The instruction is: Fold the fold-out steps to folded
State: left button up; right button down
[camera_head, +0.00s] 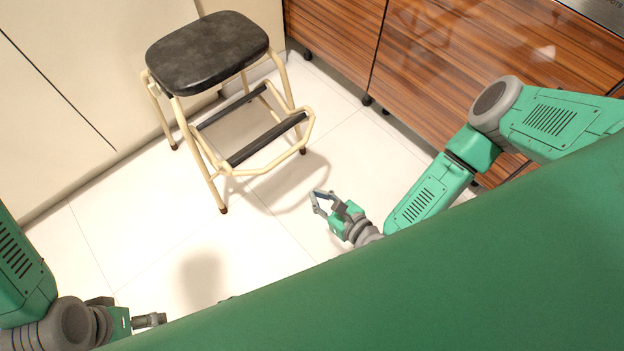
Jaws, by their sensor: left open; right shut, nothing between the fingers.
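The fold-out steps (207,52) stand upright on the tiled floor at the upper middle of the head view. They have a black padded seat on a cream metal frame. The step section (268,138) with two black treads is swung out to the front right, below the seat. My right gripper (322,201) is in front of the steps, lower right of the step section and apart from it, with nothing between its fingers. My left gripper (150,320) is at the lower left, far from the steps and seen nearly edge-on. Its far parts are partly hidden by my green body.
Wood-grain cabinets (430,60) on small dark feet line the upper right. Cream cabinet panels (60,110) stand along the left, close behind the steps. The white tiled floor (140,235) is clear between the steps and my body.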

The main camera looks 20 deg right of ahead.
pick_arm(q)
jog(key=f+b, duration=0.3)
jog(key=shift+d+f, duration=0.15)
jog(key=shift+d, duration=0.2)
pick_arm(e)
jog(key=w+a, duration=0.3)
jog(key=w, duration=0.7)
jog(key=shift+w+f, duration=0.25)
jog(key=shift+f, duration=0.05)
pick_arm(q)
jog(key=shift+d, duration=0.1)
pick_arm(e)
jog(key=shift+a, duration=0.1)
